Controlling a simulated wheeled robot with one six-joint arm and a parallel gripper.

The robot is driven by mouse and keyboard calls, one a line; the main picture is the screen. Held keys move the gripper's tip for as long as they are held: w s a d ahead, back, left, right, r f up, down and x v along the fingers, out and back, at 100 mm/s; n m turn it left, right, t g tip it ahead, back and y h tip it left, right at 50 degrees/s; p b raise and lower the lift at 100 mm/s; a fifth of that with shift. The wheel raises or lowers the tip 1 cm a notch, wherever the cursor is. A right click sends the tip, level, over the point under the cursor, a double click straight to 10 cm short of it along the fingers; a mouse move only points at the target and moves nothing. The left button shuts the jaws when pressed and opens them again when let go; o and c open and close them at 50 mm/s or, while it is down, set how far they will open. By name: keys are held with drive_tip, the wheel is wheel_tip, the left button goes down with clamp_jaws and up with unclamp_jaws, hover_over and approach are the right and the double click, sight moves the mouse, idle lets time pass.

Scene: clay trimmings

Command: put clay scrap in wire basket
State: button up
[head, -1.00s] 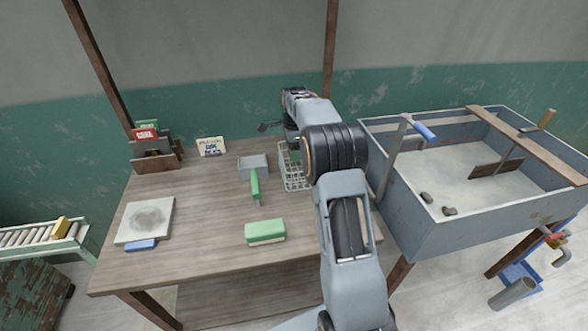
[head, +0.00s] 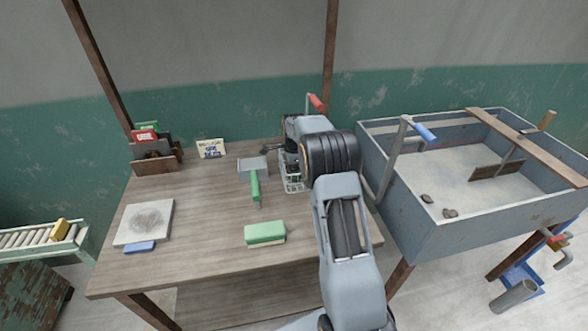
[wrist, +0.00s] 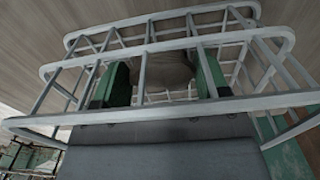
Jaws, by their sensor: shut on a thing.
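The clay scrap (wrist: 165,71) is a rounded grey-brown lump, held between the two green fingers of my gripper (wrist: 163,80) in the wrist view. The wire basket (wrist: 270,103) is pale wire, and its bars and rims surround and cross in front of the fingers and scrap. I cannot tell exactly how deep in the basket the scrap is. In the head view the wire basket (head: 292,185) stands on the table, partly hidden by my arm. The scrap and fingertips are hidden there.
A grey scraper with a green handle (head: 255,187) lies left of the basket. A green block (head: 265,233), a plaster slab (head: 150,215) and a small sign (head: 211,148) are also on the table (head: 200,265). A grey trough (head: 455,235) stands to the right.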

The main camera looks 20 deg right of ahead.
drive_tip(key=shift+f, duration=0.1)
drive_tip(key=o, duration=0.9)
drive_tip(key=shift+o, duration=0.2)
wheel_tip(320, 180, up, 12)
drive_tip(key=s+a+r+n, duration=0.4)
drive_tip(key=s+n, duration=0.1)
drive_tip(key=s, duration=0.1)
drive_tip(key=s+a+f+n+t, duration=0.1)
drive_tip(key=s+a+n, duration=0.3)
drive_tip(key=s+n, duration=0.3)
drive_tip(key=s+a+f+n+t, duration=0.2)
drive_tip(key=s+n, duration=0.6)
drive_tip(key=s, duration=0.9)
drive_tip(key=shift+a+f+p, duration=0.15)
drive_tip(key=shift+a+p, duration=0.3)
drive_tip(key=shift+a, duration=0.75)
